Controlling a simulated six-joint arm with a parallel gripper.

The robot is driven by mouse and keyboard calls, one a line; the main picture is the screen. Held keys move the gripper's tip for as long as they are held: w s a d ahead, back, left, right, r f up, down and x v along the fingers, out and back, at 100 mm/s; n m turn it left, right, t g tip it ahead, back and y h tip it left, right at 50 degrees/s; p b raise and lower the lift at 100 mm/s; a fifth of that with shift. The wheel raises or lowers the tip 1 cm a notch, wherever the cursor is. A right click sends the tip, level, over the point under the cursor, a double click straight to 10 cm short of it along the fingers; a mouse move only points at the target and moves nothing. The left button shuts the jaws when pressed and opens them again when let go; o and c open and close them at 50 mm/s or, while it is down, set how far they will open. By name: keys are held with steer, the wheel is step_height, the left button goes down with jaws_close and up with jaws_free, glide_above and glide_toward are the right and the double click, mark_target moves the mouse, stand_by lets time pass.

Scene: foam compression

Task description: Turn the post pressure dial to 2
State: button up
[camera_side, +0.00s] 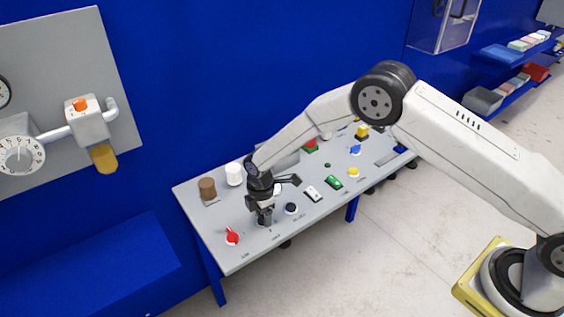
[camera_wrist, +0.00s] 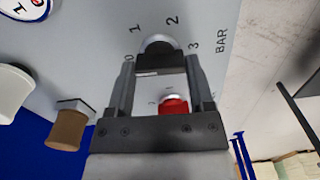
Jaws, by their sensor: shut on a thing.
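The post pressure dial (camera_wrist: 160,44) is a dark knob on the grey panel, with the printed marks 0, 1, 2, 3 and BAR around it in the wrist view. My gripper (camera_wrist: 160,62) has one finger on each side of this knob, near the 0 and the 3, and is shut on it. The knob's pointer cannot be made out. In the side view my gripper (camera_side: 264,218) points down at the front left part of the table, and it mostly hides the dial there.
A red knob (camera_side: 232,237) sits to the left of my gripper and a dark knob (camera_side: 291,208) to its right, both close. A brown cylinder (camera_side: 207,188) and a white one (camera_side: 234,174) stand behind. Green and yellow parts lie further right on the grey table (camera_side: 225,257).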

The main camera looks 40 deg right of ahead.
steer(key=m, duration=1.1)
steer(key=shift+m, duration=0.4)
steer(key=m, duration=1.1)
steer(key=o, duration=1.2)
steer(key=shift+o, duration=0.2)
steer(key=shift+r, duration=0.15)
steer(key=shift+r, duration=3.8)
